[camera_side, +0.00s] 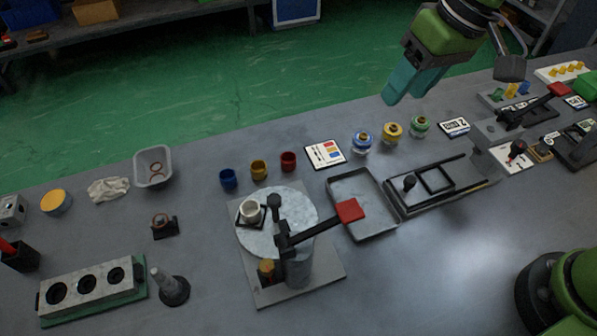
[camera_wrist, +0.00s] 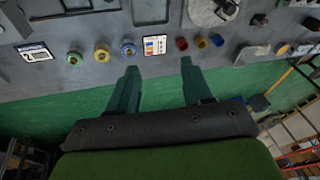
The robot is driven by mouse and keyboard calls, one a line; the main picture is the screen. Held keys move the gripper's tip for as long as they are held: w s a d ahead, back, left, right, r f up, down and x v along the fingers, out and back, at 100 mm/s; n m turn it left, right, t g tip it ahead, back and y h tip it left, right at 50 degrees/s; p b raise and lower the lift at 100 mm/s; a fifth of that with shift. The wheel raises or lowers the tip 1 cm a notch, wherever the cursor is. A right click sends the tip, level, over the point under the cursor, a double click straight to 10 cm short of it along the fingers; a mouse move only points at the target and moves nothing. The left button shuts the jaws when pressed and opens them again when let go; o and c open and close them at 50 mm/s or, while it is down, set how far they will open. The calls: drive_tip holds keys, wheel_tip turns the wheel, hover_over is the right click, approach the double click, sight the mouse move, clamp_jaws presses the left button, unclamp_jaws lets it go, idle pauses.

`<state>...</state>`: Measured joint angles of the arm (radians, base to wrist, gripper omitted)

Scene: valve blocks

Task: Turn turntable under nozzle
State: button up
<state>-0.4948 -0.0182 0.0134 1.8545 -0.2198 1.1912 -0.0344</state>
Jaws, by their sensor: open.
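The turntable (camera_side: 296,204) is a round pale disc on a grey square base plate. A white cup (camera_side: 251,212) stands in a dark square frame on the disc's left side. A dark nozzle arm with a knob (camera_side: 274,201) reaches over the disc from a post, with a red-ended lever (camera_side: 349,210) pointing right. In the wrist view the turntable (camera_wrist: 203,12) shows only partly at the top edge. My gripper (camera_side: 405,88) is high above the table's back edge, up and right of the turntable, open and empty. Its two teal fingers (camera_wrist: 160,72) are spread apart in the wrist view.
An empty grey tray (camera_side: 361,203) lies right of the turntable. A block with holes (camera_side: 88,288) is at front left.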

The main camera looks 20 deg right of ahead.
drive_tip(key=w+a+f+n+g+h, duration=0.1)
drive_tip(key=w+a+n, duration=0.1)
drive_tip(key=a, duration=0.7)
drive_tip(key=g+h, duration=0.1)
drive_tip(key=h, duration=0.1)
hover_over(274, 198)
drive_tip(key=shift+n, duration=0.3)
wheel_tip(274, 198, down, 16)
drive_tip(key=shift+r, duration=0.2)
clamp_jaws()
